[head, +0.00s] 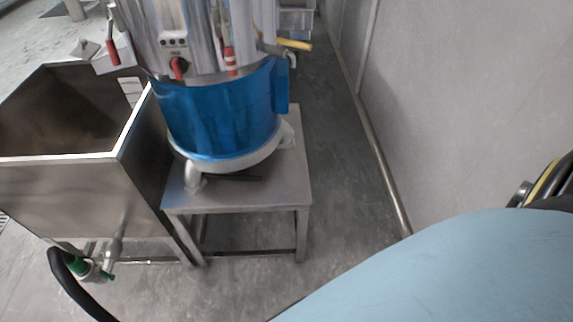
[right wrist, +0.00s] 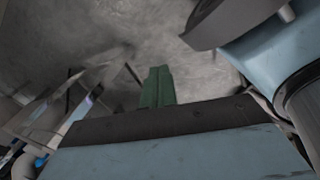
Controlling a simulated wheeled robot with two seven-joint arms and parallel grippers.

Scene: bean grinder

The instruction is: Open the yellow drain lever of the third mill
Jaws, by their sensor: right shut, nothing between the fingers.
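A mill with a steel upper body (head: 205,35) and a blue lower band (head: 222,112) stands on a steel table. A yellow lever (head: 295,44) sticks out to the right of its upper part, above a small outlet. I cannot tell from these frames which mill in the row this is. My right gripper (right wrist: 158,80) shows in the right wrist view as green fingers pressed together, empty, over grey floor. No gripper shows in the head view; a light blue part of my arm (head: 450,270) fills the lower right. My left gripper is not in view.
The steel table (head: 290,180) holds the mill. A steel bin (head: 60,180) stands left of it, with a green-handled valve (head: 88,267) below. A grey wall (head: 480,100) with a pipe (head: 385,180) along its foot closes the right side. Clear floor (head: 335,130) lies between.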

